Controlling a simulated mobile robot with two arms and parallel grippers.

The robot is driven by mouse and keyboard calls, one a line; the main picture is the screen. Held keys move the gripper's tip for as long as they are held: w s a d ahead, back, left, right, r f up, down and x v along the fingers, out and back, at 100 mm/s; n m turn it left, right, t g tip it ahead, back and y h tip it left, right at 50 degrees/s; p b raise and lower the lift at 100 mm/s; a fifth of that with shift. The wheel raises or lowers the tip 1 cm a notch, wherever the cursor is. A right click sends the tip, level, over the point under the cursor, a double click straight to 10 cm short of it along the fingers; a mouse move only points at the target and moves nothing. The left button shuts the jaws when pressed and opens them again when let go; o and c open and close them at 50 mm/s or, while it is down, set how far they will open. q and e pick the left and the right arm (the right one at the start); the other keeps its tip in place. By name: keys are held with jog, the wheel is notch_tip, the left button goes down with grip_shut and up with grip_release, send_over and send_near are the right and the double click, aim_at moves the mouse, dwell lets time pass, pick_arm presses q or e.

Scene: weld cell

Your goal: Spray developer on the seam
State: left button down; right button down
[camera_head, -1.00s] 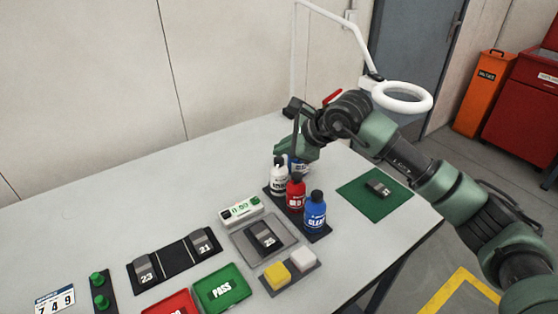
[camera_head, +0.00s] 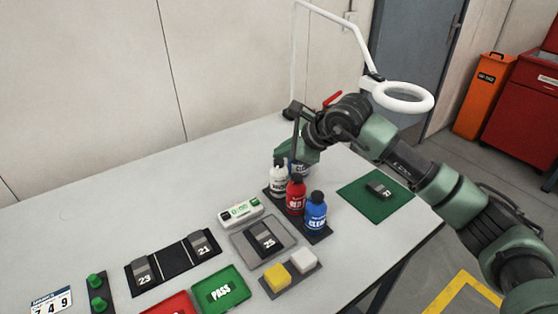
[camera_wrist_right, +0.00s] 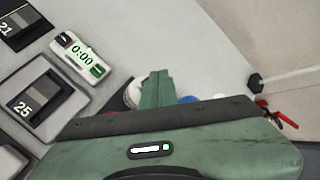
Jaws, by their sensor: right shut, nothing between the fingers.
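My right gripper (camera_head: 288,158) is shut and empty, just behind and above the white bottle (camera_head: 278,180). The white bottle stands upright in a dark holder with a red bottle (camera_head: 296,197) and a blue bottle (camera_head: 316,213); another bottle behind is mostly hidden by the gripper. I cannot read the white label. In the right wrist view the closed green fingers (camera_wrist_right: 157,90) partly cover the white bottle (camera_wrist_right: 132,94). The coupon marked 25 (camera_head: 265,237), with a lighter strip, lies in a grey tray (camera_head: 246,247). My left gripper is not in view.
A timer (camera_head: 240,212) reads 0:00 in the wrist view. Coupons 23 (camera_head: 143,271) and 21 (camera_head: 200,243) lie on a black rack. A green mat (camera_head: 350,198) holds another coupon. A PASS tray (camera_head: 222,291) is in front. A ring lamp (camera_head: 403,97) overhangs the back right. The left rear table is clear.

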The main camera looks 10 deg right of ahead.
aim_at(282, 162)
jog(key=shift+f, duration=0.3)
jog(key=shift+r, duration=0.1)
dwell(0.4)
jog(key=shift+r, duration=0.8)
jog(key=shift+r, duration=0.1)
jog(key=shift+r+p, duration=1.3)
jog(key=shift+r, duration=1.15)
dwell(0.4)
